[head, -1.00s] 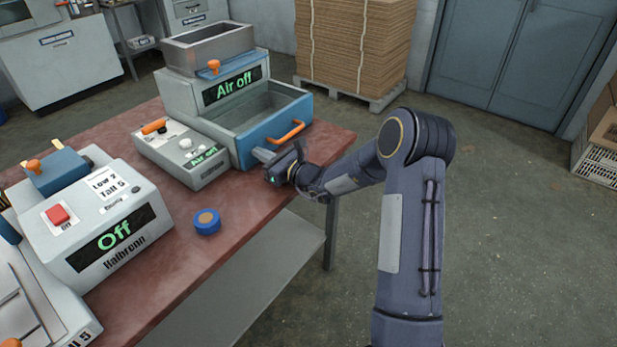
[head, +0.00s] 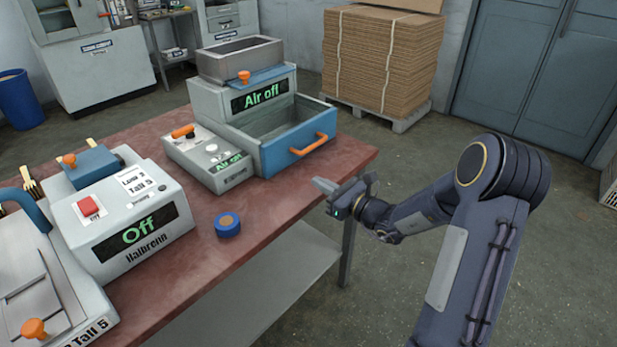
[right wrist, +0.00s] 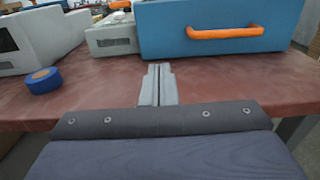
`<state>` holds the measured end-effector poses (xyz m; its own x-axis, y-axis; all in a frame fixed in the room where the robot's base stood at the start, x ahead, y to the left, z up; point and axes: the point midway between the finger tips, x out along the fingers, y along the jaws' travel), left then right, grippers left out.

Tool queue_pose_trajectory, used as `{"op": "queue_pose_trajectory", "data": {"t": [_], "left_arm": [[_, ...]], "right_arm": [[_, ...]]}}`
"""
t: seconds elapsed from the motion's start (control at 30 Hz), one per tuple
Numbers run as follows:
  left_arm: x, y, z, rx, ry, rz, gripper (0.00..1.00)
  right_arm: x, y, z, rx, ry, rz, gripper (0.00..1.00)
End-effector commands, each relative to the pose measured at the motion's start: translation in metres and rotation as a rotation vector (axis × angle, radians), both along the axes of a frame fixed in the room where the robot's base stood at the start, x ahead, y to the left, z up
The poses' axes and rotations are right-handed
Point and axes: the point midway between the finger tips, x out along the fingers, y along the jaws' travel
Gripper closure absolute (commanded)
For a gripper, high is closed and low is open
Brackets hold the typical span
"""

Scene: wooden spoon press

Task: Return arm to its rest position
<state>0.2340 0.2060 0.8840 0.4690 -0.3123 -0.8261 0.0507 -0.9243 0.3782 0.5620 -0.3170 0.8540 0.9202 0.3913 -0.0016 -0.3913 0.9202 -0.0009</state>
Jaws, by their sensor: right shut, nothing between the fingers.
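My right arm (head: 475,240) comes in from the lower right in the head view. Its gripper (head: 322,184) is just off the table's right front edge, in front of the blue drawer (head: 293,140) with the orange handle (head: 309,145). The gripper is shut and empty. In the right wrist view its two fingers (right wrist: 157,84) are together, apart from the drawer and its handle (right wrist: 225,33). My left gripper is not in view.
The red-brown table (head: 270,198) holds the air machine (head: 250,100), a grey control box (head: 208,158), the Halbrenn press (head: 125,225) and a blue tape roll (head: 228,225). A cardboard stack (head: 385,60) on a pallet stands behind. The floor at right is open.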

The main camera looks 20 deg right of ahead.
Motion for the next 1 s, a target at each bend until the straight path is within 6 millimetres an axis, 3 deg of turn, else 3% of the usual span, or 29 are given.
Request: {"op": "queue_pose_trajectory", "data": {"t": [0.27, 0.37, 0.47, 0.6, 0.73, 0.8, 0.9, 1.0], "left_arm": [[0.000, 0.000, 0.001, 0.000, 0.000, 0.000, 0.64], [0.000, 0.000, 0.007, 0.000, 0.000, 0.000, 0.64], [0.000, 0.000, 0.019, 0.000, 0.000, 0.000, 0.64], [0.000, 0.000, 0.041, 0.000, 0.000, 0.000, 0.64], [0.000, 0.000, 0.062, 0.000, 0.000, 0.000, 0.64], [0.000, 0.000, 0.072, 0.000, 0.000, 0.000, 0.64], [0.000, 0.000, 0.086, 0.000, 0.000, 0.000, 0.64], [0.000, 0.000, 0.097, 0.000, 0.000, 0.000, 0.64]], "right_arm": [[-0.007, 0.001, 0.005, -0.011, -0.006, 0.012, 1.00], [-0.016, 0.019, 0.027, -0.076, -0.031, 0.080, 1.00], [-0.040, 0.055, 0.065, -0.220, -0.086, 0.222, 1.00], [-0.108, 0.118, 0.121, -0.557, -0.210, 0.508, 1.00], [-0.187, 0.156, 0.146, -0.950, -0.350, 0.774, 1.00], [-0.227, 0.163, 0.149, -1.172, -0.425, 0.898, 1.00], [-0.273, 0.158, 0.148, -1.489, -0.520, 1.040, 1.00], [-0.303, 0.143, 0.144, -1.768, -0.591, 1.139, 1.00]]}}
